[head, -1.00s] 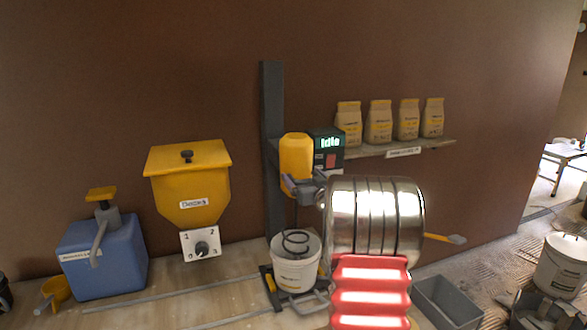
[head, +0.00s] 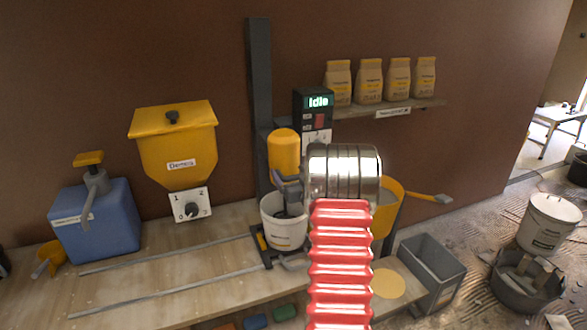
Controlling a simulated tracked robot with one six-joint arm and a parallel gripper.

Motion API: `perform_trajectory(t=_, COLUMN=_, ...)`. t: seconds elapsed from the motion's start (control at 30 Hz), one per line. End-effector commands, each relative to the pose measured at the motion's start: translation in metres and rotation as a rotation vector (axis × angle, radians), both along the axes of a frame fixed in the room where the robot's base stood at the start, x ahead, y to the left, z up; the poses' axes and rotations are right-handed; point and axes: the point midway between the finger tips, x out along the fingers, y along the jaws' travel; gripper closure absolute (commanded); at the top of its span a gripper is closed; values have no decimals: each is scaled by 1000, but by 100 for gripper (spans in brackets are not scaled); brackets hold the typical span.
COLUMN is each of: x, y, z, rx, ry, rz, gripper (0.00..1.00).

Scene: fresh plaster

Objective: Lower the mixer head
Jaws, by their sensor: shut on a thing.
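The mixer head (head: 284,150), a yellow motor housing, sits on a dark upright column (head: 259,100). It is low over the white bucket (head: 284,233), and its whisk is down inside the bucket, mostly hidden. My gripper (head: 284,184) is at the lower right side of the head, just above the bucket. It is shut on the mixer head's handle, which the jaws and my wrist largely hide. The control box (head: 314,108) behind reads "Idle".
A yellow hopper (head: 176,140) with a dial and a blue pump container (head: 94,220) stand to the left. A shelf (head: 420,104) carries several bags. A yellow bucket (head: 388,205) is partly behind my arm, and a grey bin (head: 432,268) stands at right.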

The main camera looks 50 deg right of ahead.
Motion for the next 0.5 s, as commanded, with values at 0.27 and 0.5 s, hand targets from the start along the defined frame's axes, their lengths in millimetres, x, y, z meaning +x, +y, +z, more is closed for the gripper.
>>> perform_trajectory(t=0.27, x=-5, y=-2, z=-11, rx=12, ry=18, rz=-8, gripper=53)
perform_trajectory(t=0.5, x=-3, y=-1, z=-8, rx=8, ry=13, rz=-5, gripper=2)
